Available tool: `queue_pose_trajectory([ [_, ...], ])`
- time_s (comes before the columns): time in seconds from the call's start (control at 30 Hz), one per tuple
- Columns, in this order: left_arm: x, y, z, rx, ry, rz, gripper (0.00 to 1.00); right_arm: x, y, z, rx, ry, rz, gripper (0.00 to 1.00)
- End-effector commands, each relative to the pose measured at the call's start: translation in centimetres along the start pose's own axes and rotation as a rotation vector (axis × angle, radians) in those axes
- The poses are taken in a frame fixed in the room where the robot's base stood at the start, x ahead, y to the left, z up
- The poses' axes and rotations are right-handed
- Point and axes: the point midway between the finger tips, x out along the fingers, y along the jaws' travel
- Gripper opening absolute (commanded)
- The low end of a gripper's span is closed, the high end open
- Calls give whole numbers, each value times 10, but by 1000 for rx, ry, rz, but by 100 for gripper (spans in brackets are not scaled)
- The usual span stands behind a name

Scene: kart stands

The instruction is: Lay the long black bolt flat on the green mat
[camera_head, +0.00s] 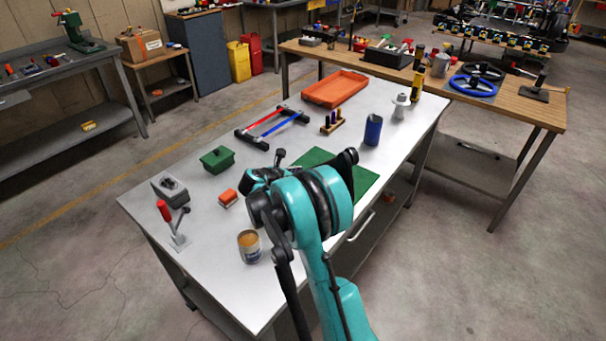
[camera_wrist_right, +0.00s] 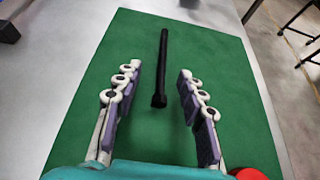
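The green mat (camera_head: 367,182) lies on the white table, partly hidden behind my right arm in the head view. It fills most of the right wrist view (camera_wrist_right: 215,50). The long black bolt (camera_wrist_right: 162,65) appears to lie flat on the mat there, its thicker head end toward me. My right gripper (camera_wrist_right: 159,72) is open, with its fingers apart on either side of the bolt's near part. Mat shows between the bolt and both fingers. The bolt and the right fingers are hidden in the head view. My left gripper is not in view.
The white table (camera_head: 225,260) also holds a blue cup (camera_head: 373,130), a small wooden rack (camera_head: 331,122), an orange tray (camera_head: 335,89), a green box (camera_head: 217,160) and an open can (camera_head: 250,246).

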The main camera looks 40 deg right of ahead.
Motion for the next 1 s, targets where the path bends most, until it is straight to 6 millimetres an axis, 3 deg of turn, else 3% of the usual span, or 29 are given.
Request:
queue_pose_trajectory([
  [0.17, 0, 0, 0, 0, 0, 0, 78, -25, 1, 0, -2, 0, 3, 40],
  [0.4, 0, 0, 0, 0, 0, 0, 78, -79, 1, 0, -3, -1, 3, 40],
  [0.6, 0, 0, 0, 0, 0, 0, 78, -109, 1, 0, -2, -1, 2, 40],
  [1.0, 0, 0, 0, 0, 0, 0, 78, -118, 0, 0, 0, -1, 0, 40],
])
